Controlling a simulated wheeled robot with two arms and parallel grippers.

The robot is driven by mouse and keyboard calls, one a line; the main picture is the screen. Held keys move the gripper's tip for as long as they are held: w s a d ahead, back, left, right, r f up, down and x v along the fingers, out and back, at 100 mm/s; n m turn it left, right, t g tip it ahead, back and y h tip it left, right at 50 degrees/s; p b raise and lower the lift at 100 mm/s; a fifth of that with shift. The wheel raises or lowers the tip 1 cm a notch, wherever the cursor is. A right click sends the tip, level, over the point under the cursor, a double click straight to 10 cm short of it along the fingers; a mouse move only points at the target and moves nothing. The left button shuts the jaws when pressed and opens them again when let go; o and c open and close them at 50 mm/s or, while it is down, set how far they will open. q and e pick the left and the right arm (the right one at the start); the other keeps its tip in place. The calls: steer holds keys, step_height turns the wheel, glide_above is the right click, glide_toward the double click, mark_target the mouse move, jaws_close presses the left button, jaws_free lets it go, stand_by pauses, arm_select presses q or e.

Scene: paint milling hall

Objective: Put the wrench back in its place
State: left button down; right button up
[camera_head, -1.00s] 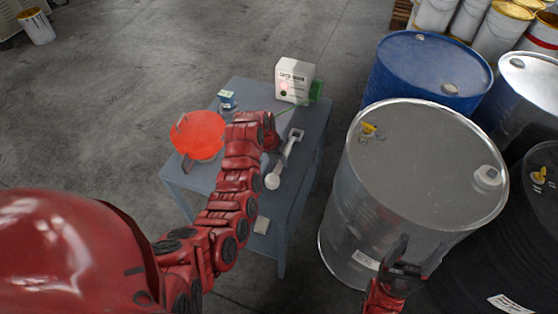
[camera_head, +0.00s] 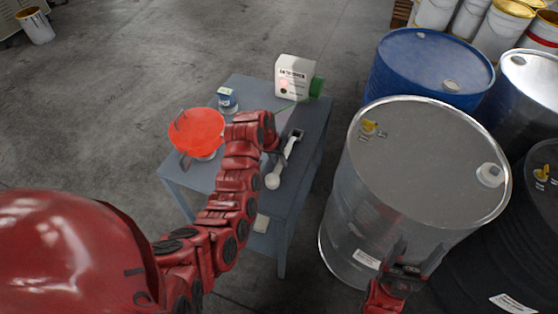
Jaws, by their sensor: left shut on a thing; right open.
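A pale grey long thing, which I take to be the wrench (camera_head: 285,162), slants across the right side of the blue-grey table (camera_head: 240,88). It has a rounded near end and a squarish far end. My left gripper (camera_head: 274,146) is at its left side, shut, and seems to grip it near the middle. The fingertips are small and partly hidden by my arm, so the contact is unclear. My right gripper (camera_head: 412,258) is open and empty, in front of the side of the steel drum (camera_head: 425,160).
A blue drum (camera_head: 425,65) and a black drum (camera_head: 500,260) flank the steel drum. Floor left of the table is clear.

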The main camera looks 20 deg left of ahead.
arm_select(q)
steer(key=shift+f, duration=0.1)
stand_by(0.4)
steer(key=shift+r, duration=0.9)
steer(key=shift+f, duration=0.15)
steer(key=shift+f+b, duration=0.4)
steer(key=shift+f, duration=0.1)
steer(key=shift+f, duration=0.1)
stand_by(0.4)
steer(key=shift+f+b, duration=0.15)
steer(key=shift+b, duration=0.25)
